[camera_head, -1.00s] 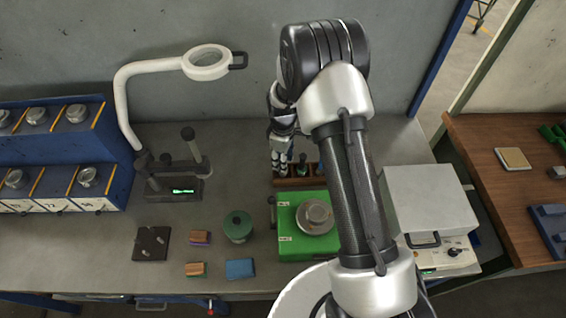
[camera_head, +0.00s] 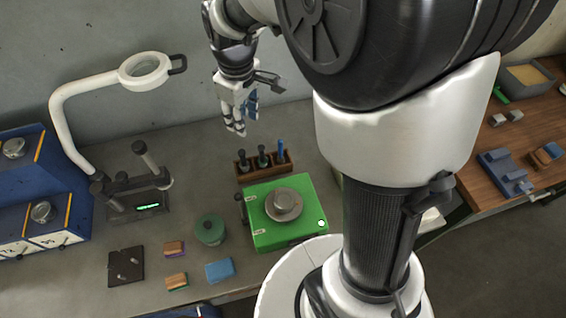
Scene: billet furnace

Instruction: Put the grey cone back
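A wooden rack (camera_head: 247,178) stands behind the green unit and holds upright pieces: a dark one (camera_head: 243,161), a dark greenish one (camera_head: 263,158) and a blue one (camera_head: 281,150). I cannot tell for sure which of these, if any, is the grey cone. My gripper (camera_head: 237,130) hangs pointing down, above and behind the rack, apart from it. I see no object clearly between its fingertips. The fingers look close together, but the view is too small to tell whether they are open or shut.
A green unit (camera_head: 265,238) with a round grey top piece (camera_head: 284,204) stands in front of the rack. A green spool (camera_head: 210,230), small blocks (camera_head: 175,248) and a blue block (camera_head: 220,270) lie left. A magnifier lamp (camera_head: 62,120) stands at the back left.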

